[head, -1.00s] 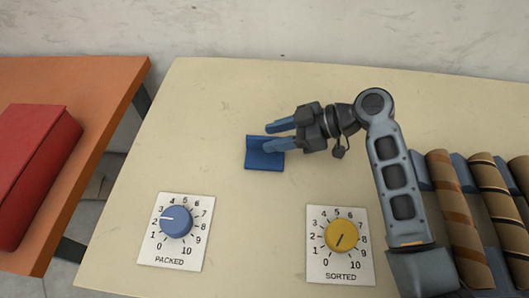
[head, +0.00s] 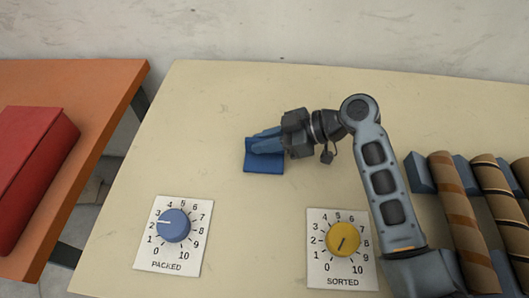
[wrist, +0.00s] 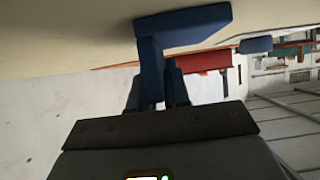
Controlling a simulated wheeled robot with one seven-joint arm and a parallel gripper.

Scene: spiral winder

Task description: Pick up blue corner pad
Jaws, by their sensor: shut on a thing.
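The blue corner pad (head: 264,162) is on the cream table, left of my arm in the head view. It is an L-shaped piece with one flat leg and one upright leg. My gripper (head: 268,141) reaches it from the right, with its blue fingers shut on the upright leg. In the wrist view the pad (wrist: 185,28) shows ahead, its upright leg between the two fingers (wrist: 152,88). I cannot tell whether the pad is clear of the tabletop.
The cream table (head: 225,115) carries a blue PACKED dial (head: 173,225) and a yellow SORTED dial (head: 342,238) in front. Striped brown tubes (head: 460,215) lie in blue holders at right. A red box (head: 30,165) rests on an orange table at left. Table behind the pad is clear.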

